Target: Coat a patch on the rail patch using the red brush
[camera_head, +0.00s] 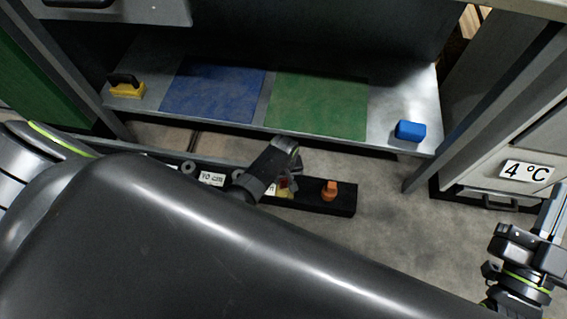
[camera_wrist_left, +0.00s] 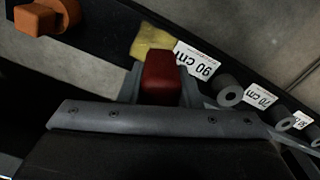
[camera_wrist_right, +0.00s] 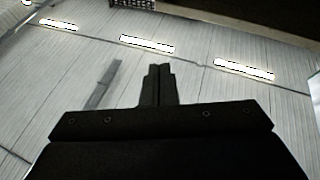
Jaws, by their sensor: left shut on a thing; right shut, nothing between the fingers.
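My left gripper (camera_head: 286,160) reaches down to the black rail and is shut on the red brush (camera_wrist_left: 160,78); only a small part of the brush (camera_head: 284,183) shows in the head view. A yellow patch (camera_wrist_left: 152,43) lies on the rail beside the brush, by the 90 cm label (camera_wrist_left: 195,61); it also shows in the head view (camera_head: 285,193). Whether the brush touches the patch cannot be told. My right gripper (camera_wrist_right: 158,72) is shut and empty, well away at the right.
An orange piece (camera_head: 329,190) stands near the rail's right end (camera_head: 348,200). Grey rollers and a 70 cm label (camera_head: 212,179) are farther left. Behind, a metal shelf holds a yellow block (camera_head: 127,90), blue (camera_head: 212,93) and green (camera_head: 318,105) panels and a blue block (camera_head: 410,131).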

